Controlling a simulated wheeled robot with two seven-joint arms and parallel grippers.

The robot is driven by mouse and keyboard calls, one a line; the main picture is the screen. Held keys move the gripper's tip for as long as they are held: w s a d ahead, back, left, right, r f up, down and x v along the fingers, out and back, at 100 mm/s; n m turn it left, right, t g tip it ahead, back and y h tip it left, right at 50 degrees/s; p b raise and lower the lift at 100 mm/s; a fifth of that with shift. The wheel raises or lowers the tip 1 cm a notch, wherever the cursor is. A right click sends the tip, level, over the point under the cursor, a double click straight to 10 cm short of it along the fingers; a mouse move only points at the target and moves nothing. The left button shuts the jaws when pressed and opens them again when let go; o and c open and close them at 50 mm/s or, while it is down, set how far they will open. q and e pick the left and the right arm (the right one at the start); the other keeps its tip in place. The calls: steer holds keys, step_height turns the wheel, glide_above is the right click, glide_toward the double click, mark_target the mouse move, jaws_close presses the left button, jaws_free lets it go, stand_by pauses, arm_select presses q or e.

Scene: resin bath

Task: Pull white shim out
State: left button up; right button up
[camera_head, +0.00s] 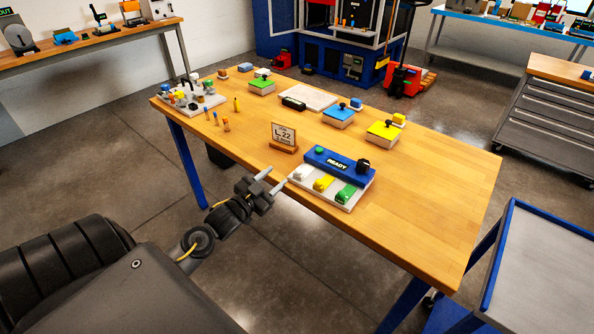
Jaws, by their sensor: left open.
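A device with a blue READY box (337,163) and a pale base (328,196) sits at the table's near edge. On the base, a white piece (299,174), apparently the white shim, is at the left, beside a yellow piece (324,184) and a green piece (346,193). My left gripper (277,178) is open and empty at the table's near edge, just left of the white piece and apart from it. How the white piece sits in the base is too small to tell. My right gripper is out of view.
A small sign (284,135) on a wooden stand is behind my left gripper. Small pegs, a fixture tray (208,103), and green, blue and yellow topped blocks stand farther back. The table's right part is clear. A blue-framed cart (545,260) is at right.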

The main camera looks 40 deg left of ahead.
mark_target(296, 173)
arm_select(q)
steer(key=w+d+h, duration=0.1)
steer(key=w, duration=0.2)
steer(key=w+d+f+h+p, duration=0.1)
steer(key=w, duration=0.3)
steer(key=w+d+h+p, duration=0.1)
steer(key=w, duration=0.2)
steer(key=shift+w+d+f+g, duration=0.2)
steer(key=shift+f+g, duration=0.1)
steer(key=shift+g, duration=0.1)
